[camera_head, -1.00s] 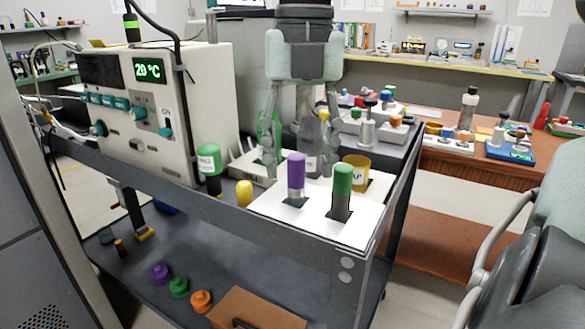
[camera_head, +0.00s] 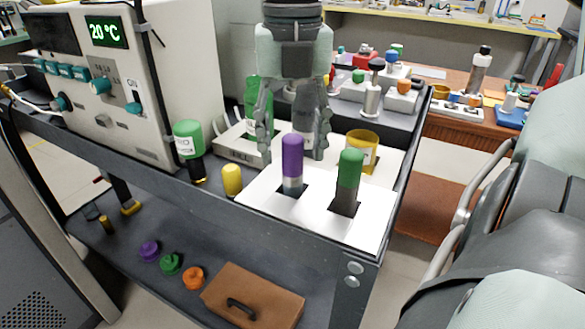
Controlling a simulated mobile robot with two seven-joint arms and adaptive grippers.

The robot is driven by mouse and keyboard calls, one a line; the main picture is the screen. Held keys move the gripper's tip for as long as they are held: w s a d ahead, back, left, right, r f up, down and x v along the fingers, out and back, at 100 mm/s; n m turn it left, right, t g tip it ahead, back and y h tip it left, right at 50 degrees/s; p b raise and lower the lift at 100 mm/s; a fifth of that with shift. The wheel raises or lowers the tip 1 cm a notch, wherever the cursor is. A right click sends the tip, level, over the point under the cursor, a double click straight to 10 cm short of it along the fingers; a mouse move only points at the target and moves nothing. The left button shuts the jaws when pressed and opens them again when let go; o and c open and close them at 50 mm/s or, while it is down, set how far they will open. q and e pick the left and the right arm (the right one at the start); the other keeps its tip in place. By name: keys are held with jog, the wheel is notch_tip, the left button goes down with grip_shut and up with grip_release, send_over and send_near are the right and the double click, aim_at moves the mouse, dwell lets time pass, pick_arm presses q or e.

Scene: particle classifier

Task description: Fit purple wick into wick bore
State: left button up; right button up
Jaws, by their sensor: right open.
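The purple wick (camera_head: 292,158), a purple-topped cylinder with a pale lower end, stands upright at a dark square opening (camera_head: 289,190) in the white board (camera_head: 265,207). I cannot tell whether that opening is the wick bore, or how deep the wick sits. My right gripper (camera_head: 292,152) points down from above with its two fingers spread. The fingers show left and right of the purple wick and appear farther back; no contact is clear. A grey labelled cylinder partly shows between them. My left gripper is not in view.
A green-topped cylinder (camera_head: 349,170) stands in the board beside the purple wick. A yellow cup (camera_head: 362,147) is behind it. A yellow piece (camera_head: 232,180) and a green-capped bottle (camera_head: 188,140) stand to the left, before the instrument box (camera_head: 115,95). The board's front right is clear.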

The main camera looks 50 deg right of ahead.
jog(key=shift+f, duration=1.15)
grip_shut()
jog(key=shift+r, duration=0.1)
